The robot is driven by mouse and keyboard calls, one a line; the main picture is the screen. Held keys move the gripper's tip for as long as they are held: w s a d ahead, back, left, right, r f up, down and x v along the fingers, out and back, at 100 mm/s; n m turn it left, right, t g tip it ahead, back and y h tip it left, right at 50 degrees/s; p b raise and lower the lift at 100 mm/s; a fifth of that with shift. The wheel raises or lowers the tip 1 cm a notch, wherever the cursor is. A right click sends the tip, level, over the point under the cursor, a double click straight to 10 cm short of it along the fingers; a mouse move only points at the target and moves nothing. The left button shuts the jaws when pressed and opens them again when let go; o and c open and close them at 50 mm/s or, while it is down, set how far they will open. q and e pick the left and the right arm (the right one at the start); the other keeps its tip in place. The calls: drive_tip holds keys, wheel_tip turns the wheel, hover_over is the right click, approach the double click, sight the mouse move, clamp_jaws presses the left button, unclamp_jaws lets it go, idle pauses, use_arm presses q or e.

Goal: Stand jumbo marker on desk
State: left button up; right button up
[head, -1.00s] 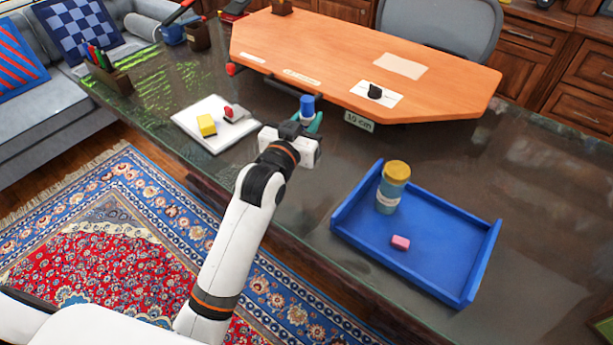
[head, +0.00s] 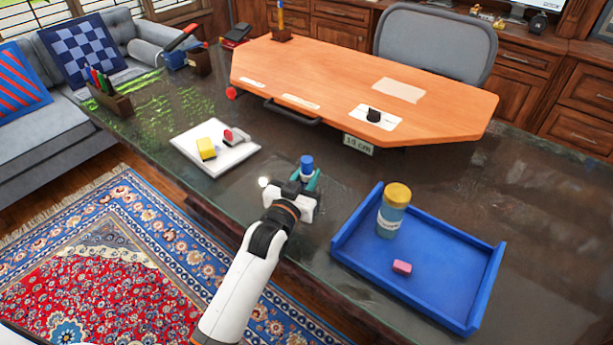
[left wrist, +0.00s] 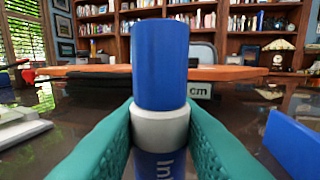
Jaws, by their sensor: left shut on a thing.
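The jumbo marker (head: 307,163) has a blue cap, and it stands upright between the fingers of my left gripper (head: 305,181). In the left wrist view the marker (left wrist: 160,65) shows its blue cap, a pale grey band and a blue body with partly hidden lettering. The teal fingers of the left gripper (left wrist: 160,130) press on it from both sides at the band. The marker's lower end is hidden, so I cannot tell whether it touches the dark glossy desk (head: 255,195). My right gripper is not in view.
A blue tray (head: 405,285) with a yellow-lidded jar (head: 393,210) and pink eraser (head: 402,267) is to the right. A white board (head: 187,150) with a yellow block (head: 206,149) lies to the left. Behind is a raised orange wooden board (head: 340,65) with a 10 cm label.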

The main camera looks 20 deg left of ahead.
use_arm(q)
drive_tip(key=shift+f, duration=0.15)
drive_tip(key=o, duration=1)
drive_tip(key=shift+c, duration=0.2)
drive_tip(key=shift+s+r, duration=0.1)
drive_tip(key=shift+r, duration=0.1)
drive_tip(key=s, duration=0.4)
drive_tip(key=s+a, duration=0.1)
drive_tip(key=s, duration=0.6)
drive_tip(key=shift+s+a, duration=0.15)
drive_tip(key=shift+s, duration=0.25)
